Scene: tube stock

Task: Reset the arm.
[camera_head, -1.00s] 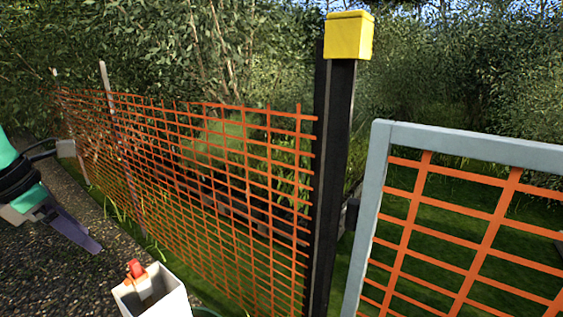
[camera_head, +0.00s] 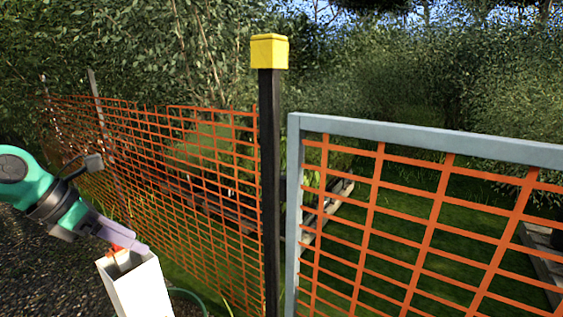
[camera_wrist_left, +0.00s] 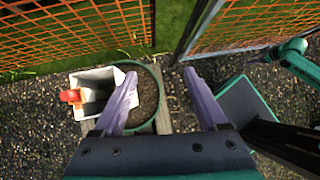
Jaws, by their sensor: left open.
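My left gripper (camera_head: 138,244) comes in from the left in the head view, its pale purple fingers overlapping the top of a white box in the picture. In the left wrist view the two fingers of this gripper (camera_wrist_left: 164,92) are spread wide with nothing between them. In the left wrist view a teal arm, which looks like my right arm (camera_wrist_left: 300,62), reaches in from the right edge. Its gripper end is small, and its jaws cannot be made out.
The white box (camera_head: 142,290) holds a red-topped item (camera_head: 116,251). A green-rimmed round pot (camera_wrist_left: 157,75) stands beside the box. An orange mesh fence (camera_head: 190,175), a dark post with yellow cap (camera_head: 269,51) and a grey-framed gate (camera_head: 430,135) stand ahead. Gravel lies left.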

